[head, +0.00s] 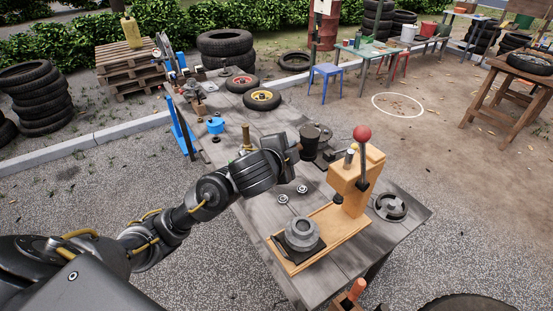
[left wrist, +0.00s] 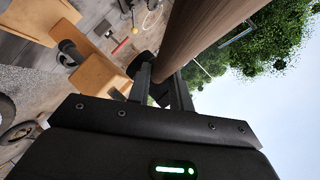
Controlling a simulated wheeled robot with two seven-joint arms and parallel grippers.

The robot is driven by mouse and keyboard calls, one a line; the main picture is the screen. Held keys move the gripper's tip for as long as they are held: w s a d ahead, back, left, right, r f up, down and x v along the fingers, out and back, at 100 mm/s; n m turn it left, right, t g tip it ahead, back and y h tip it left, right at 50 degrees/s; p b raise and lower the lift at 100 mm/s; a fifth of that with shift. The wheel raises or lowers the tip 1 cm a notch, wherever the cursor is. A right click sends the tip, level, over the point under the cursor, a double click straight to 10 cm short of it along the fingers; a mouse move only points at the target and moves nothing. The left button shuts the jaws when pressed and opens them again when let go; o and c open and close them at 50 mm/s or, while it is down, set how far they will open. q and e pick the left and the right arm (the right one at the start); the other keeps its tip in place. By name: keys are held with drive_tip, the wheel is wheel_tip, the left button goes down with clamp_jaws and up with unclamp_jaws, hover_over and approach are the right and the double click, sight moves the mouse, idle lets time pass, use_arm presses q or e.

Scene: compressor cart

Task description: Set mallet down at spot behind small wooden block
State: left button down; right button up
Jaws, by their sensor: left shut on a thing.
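My left gripper (head: 290,152) is over the middle of the grey workbench (head: 262,212). In the left wrist view, the left gripper (left wrist: 160,90) is shut on a brown wooden handle (left wrist: 208,28), which I take as the mallet's. The handle rises to the upper right, and its far end is out of frame. In the head view my gripper hides most of what it holds, and I cannot pick out the mallet's head surely. No separate small wooden block can be told with certainty. My right gripper is not in view.
A wooden lever press (head: 358,172) with a red knob (head: 362,133) stands right of the gripper. A dark round-topped object (head: 311,138) is close beside the gripper. Two small metal rings (head: 302,189) lie on bare bench, and a handwheel (head: 390,206) lies near the right edge.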

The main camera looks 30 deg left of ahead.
use_arm(q)
drive_tip(key=a+f+p+x, duration=0.1)
drive_tip(key=a+p+x, duration=0.1)
drive_tip(key=x, duration=1)
drive_tip(key=w+a+f+n+y+p, duration=0.1)
drive_tip(key=w+a+f, duration=0.2)
drive_tip(key=f, duration=0.6)
drive_tip(key=w+a+f+y+p, duration=0.1)
drive_tip(key=w+a+f+p, duration=0.1)
drive_tip(key=a+f, duration=0.6)
drive_tip(key=shift+w+a+f+n, duration=0.2)
drive_tip(key=shift+w+f+n, duration=0.2)
drive_tip(key=shift+w, duration=0.5)
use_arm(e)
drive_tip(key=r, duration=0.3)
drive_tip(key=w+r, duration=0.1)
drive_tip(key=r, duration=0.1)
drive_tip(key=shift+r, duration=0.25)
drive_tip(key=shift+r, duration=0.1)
use_arm(q)
wheel_tip(320, 180, down, 3)
drive_tip(key=shift+s+f+b, duration=0.1)
drive_tip(key=shift+b, duration=1.1)
drive_tip(key=shift+f+b, duration=0.9)
drive_tip(key=shift+f, duration=0.15)
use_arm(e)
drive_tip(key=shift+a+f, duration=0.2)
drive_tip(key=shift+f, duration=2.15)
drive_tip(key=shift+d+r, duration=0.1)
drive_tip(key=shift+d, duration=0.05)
